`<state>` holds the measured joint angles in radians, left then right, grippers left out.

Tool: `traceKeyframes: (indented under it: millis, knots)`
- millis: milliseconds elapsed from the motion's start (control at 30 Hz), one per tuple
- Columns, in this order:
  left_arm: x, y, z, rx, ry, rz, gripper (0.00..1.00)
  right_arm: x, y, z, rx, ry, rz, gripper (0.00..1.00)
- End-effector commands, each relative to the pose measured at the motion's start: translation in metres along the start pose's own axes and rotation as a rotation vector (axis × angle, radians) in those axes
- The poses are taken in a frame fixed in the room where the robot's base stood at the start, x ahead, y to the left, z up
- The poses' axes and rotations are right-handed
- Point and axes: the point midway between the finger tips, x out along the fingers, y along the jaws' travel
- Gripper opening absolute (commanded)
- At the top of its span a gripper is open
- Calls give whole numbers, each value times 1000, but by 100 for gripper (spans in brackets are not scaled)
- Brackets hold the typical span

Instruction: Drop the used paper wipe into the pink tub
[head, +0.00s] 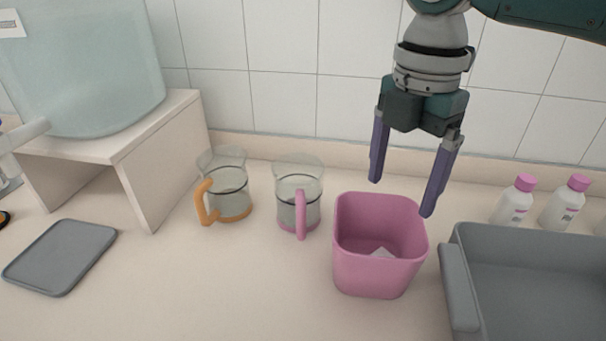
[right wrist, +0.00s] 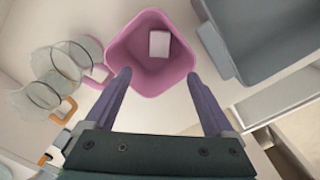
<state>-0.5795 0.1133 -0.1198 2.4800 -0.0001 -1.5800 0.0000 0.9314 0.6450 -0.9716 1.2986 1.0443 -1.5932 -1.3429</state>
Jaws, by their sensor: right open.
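The pink tub (head: 375,273) stands on the counter right of centre in the head view. My left gripper is not in view.
A grey basin (head: 461,290) stands close right of the tub, with two pink-capped bottles (head: 515,203) behind it. Two glass jugs, one pink-handled (head: 300,214) and one orange-handled (head: 203,204), stand left. A grey mat (head: 60,257) and a raised stand (head: 160,180) are further left.

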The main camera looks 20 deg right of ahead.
Motion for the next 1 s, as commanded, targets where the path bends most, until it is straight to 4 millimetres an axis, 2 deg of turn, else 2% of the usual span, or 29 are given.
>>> traceKeyframes:
  millis: [167,500,600,733,1000]
  knots:
    - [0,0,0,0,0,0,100,-10,1,0,-1,0,3,89]
    - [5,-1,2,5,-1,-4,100,-75,1,0,0,0,5,89]
    - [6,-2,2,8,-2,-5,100,-89,1,0,0,-1,3,89]
    - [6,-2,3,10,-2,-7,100,-98,0,0,0,0,1,89]
    - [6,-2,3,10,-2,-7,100,-100,0,0,0,0,0,89]
